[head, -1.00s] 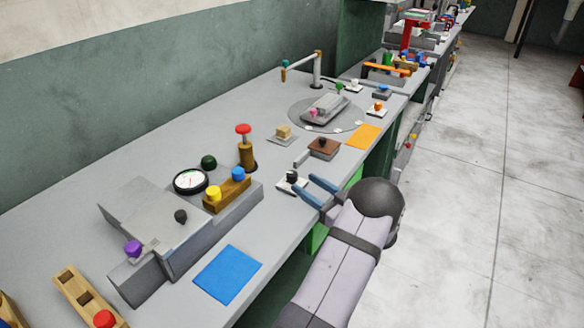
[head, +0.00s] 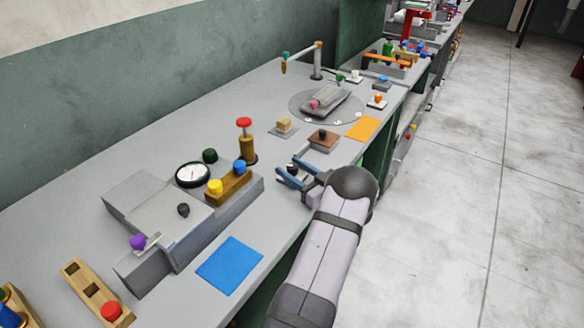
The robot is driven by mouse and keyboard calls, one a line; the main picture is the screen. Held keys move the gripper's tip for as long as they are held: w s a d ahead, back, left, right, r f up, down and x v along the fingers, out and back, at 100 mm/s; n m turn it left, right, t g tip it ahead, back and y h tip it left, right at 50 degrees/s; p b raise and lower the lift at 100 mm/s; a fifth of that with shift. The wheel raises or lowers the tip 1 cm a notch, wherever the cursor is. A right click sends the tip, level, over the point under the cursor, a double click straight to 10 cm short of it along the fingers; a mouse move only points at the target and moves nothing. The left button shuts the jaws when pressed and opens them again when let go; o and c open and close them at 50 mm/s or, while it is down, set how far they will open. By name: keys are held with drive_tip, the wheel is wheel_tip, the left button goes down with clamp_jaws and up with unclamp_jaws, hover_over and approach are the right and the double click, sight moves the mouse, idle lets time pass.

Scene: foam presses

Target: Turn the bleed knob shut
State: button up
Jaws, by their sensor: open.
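No label shows which knob is the bleed knob. A small black knob (head: 293,169) on a pale base sits near the bench's front edge, partly hidden by my gripper. My gripper (head: 287,171) is open, with its blue fingers low over the bench around or just beside this knob; I cannot tell whether they touch it. The grey press block at left carries a purple knob (head: 138,242) and a dark knob (head: 183,210). A dark green knob (head: 210,156) stands behind the round white gauge (head: 192,174).
A brass block with yellow and blue caps (head: 229,187) and a red-topped brass post (head: 245,140) stand left of my gripper. A brown block (head: 323,141) is close behind it. A flat blue mat (head: 229,265) lies in front. Bare bench lies along the wall.

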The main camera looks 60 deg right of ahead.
drive_tip(key=shift+w, duration=0.1)
drive_tip(key=c, duration=1.1)
drive_tip(key=shift+o, duration=0.2)
drive_tip(key=shift+r+m+g+h+p, duration=0.1)
drive_tip(key=shift+m+g+h+p, duration=0.25)
drive_tip(key=shift+m+h, duration=0.75)
drive_tip(key=shift+m+g+h+b, duration=0.15)
drive_tip(key=shift+m+g+h, duration=0.45)
drive_tip(key=shift+h, duration=0.5)
drive_tip(key=shift+m+g+h+b, duration=0.15)
drive_tip(key=shift+m+g+h, duration=0.4)
drive_tip(key=shift+h, duration=0.55)
drive_tip(key=o, duration=1.1)
drive_tip(key=shift+c, duration=0.2)
